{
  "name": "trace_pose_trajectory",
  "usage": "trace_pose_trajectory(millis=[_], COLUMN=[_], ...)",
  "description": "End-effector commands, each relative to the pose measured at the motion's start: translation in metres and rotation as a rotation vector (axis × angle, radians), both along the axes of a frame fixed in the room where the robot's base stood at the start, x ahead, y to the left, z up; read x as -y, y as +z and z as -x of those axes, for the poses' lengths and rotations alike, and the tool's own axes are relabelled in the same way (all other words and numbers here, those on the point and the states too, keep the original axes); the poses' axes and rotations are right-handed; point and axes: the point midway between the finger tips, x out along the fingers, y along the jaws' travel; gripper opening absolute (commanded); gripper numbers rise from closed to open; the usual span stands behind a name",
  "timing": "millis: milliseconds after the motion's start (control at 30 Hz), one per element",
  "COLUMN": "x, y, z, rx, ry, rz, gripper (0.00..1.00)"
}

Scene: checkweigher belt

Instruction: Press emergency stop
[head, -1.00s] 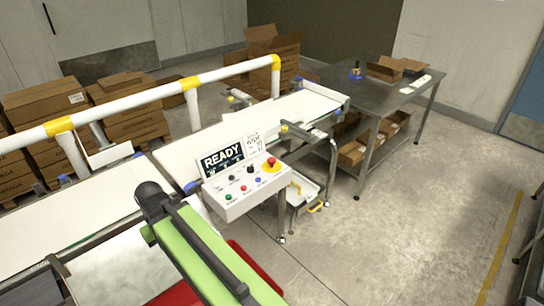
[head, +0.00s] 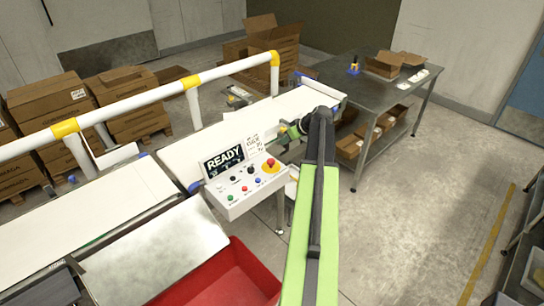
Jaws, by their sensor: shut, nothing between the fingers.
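The emergency stop (head: 270,163) is a red mushroom button on a yellow base. It sits at the upper right of the white control box (head: 232,206), beside the belt. The box's dark display (head: 223,161) reads READY. My green and dark grey arm rises from the bottom of the head view, just right of the box, and its upper end is beyond the button.
Small coloured buttons line the box's front. A white guard rail (head: 140,103) with yellow joints runs behind the belt (head: 205,146). A red bin (head: 235,275) lies below the box, left of my arm. A steel table (head: 385,88) stands behind at right.

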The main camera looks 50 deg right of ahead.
Motion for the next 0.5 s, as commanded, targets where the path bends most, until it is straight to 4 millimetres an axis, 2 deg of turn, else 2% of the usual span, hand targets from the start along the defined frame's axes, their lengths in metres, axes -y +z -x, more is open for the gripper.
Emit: trace_pose_trajectory(millis=[267,500], x=[-0.001,-0.001], y=[-0.004,-0.030], z=[-0.002,-0.019], rx=[-0.002,-0.002], ry=[0.001,0.001], rz=[-0.001,-0.001], gripper=[0.00,0.00])
